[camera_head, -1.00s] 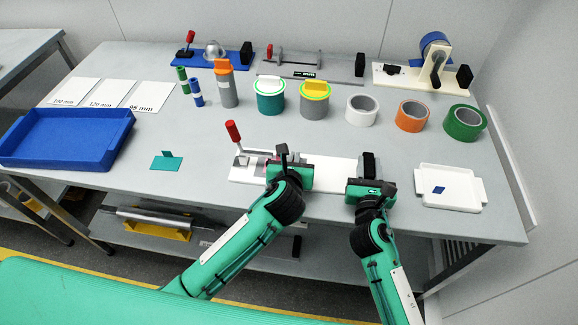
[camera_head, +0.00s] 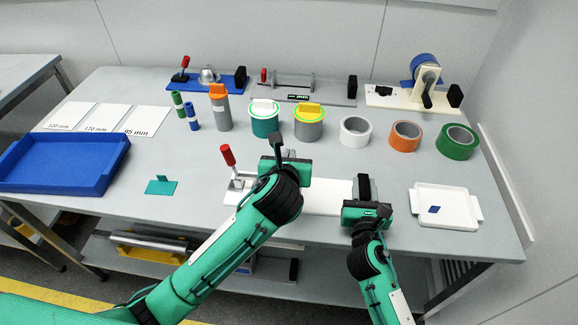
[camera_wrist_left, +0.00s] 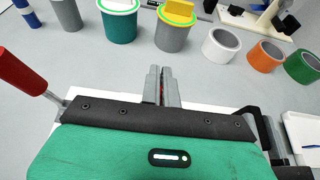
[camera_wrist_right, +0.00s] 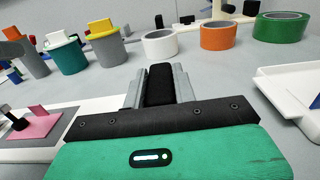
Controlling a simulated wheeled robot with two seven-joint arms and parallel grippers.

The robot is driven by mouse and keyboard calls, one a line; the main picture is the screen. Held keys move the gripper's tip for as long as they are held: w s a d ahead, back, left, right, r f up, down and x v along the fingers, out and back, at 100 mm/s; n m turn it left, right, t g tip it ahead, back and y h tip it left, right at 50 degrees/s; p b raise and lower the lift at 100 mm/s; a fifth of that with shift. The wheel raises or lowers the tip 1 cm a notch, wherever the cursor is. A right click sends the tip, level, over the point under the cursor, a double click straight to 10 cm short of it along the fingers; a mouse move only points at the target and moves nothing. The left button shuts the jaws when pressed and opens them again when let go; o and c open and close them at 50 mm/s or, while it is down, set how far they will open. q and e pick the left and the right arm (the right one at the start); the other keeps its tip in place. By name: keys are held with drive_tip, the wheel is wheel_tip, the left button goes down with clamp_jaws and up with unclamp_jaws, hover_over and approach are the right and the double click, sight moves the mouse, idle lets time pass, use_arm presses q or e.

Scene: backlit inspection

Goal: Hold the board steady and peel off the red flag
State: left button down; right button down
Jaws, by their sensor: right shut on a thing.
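The white board (camera_head: 322,197) lies on the bench, with a red-handled clamp (camera_head: 228,155) at its left end and a black block (camera_head: 364,188) at its right end. The red flag, a pinkish plate with an upright tab, shows on the board in the right wrist view (camera_wrist_right: 42,122); in the head view my left arm hides it. My left gripper (camera_head: 277,145) is above the board's left part; its fingers (camera_wrist_left: 163,85) are slightly apart, with a thin red strip visible between them. My right gripper (camera_head: 366,195) is shut on the black block.
A white tray (camera_head: 462,192) with a small blue flag stands at the right. A teal tabbed piece (camera_head: 161,186) and a blue tray (camera_head: 105,172) are at the left. Tape rolls (camera_head: 405,135), lidded cans (camera_head: 265,118) and fixtures (camera_head: 310,90) stand behind.

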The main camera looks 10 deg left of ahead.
drive_tip(key=shift+f, duration=0.25)
drive_tip(key=c, duration=1)
unclamp_jaws()
drive_tip(key=shift+r, duration=0.1)
drive_tip(key=shift+c, duration=0.2)
drive_tip(key=s, duration=1.2)
drive_tip(key=shift+d, duration=0.1)
